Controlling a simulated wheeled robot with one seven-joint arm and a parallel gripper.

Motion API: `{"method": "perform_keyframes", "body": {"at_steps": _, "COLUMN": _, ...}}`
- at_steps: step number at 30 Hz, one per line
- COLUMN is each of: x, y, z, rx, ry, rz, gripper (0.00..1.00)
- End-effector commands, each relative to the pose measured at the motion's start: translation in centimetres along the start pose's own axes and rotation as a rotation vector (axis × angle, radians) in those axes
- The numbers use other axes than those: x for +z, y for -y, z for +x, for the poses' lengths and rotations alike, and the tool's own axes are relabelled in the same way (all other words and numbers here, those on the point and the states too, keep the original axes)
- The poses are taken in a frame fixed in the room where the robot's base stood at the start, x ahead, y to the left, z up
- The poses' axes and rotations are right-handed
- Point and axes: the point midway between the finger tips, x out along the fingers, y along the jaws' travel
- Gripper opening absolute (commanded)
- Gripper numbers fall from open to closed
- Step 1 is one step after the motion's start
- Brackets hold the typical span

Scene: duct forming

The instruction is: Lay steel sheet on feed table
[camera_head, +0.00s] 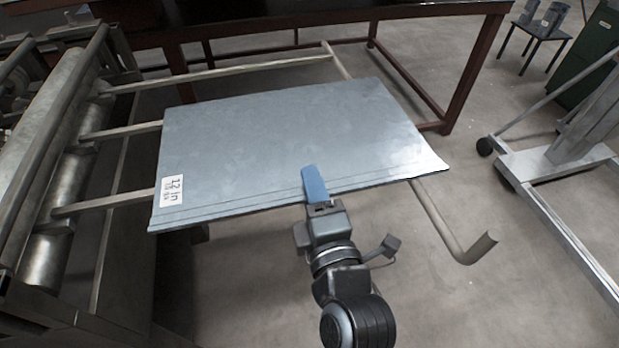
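The steel sheet (290,140) is a grey rectangle with a white "12 in" label (172,192) at its near left corner. It lies over the bars of the feed table (130,131), which run out from the rollers at the left. I cannot tell whether it rests fully on the bars. My gripper (316,186) is at the middle of the sheet's near edge, with a blue finger over the top face. The lower finger is hidden under the sheet, and the gripper appears shut on that edge.
A roller machine (60,150) stands at the left. A dark table with red-brown legs (475,70) is behind the sheet. A bent metal bar (450,235) sticks out at the near right. A wheeled frame (545,165) stands at the right. Open floor (480,300) lies at the front right.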

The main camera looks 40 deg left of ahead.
Motion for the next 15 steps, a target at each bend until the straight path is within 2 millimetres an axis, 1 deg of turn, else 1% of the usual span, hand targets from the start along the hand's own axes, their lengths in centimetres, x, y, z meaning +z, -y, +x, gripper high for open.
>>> {"method": "perform_keyframes", "body": {"at_steps": 1, "x": 0.1, "y": 0.8, "z": -1.0, "rx": 0.001, "ry": 0.002, "rz": 0.001, "gripper": 0.33}}
{"method": "perform_keyframes", "body": {"at_steps": 6, "x": 0.3, "y": 0.8, "z": -3.6, "rx": 0.0, "ry": 0.001, "rz": 0.001, "gripper": 0.33}}
{"method": "perform_keyframes", "body": {"at_steps": 9, "x": 0.2, "y": 0.6, "z": -4.7, "rx": 0.0, "ry": 0.001, "rz": 0.001, "gripper": 0.33}}
{"method": "perform_keyframes", "body": {"at_steps": 15, "x": 0.3, "y": 0.4, "z": -5.7, "rx": 0.001, "ry": 0.001, "rz": 0.0, "gripper": 0.33}}
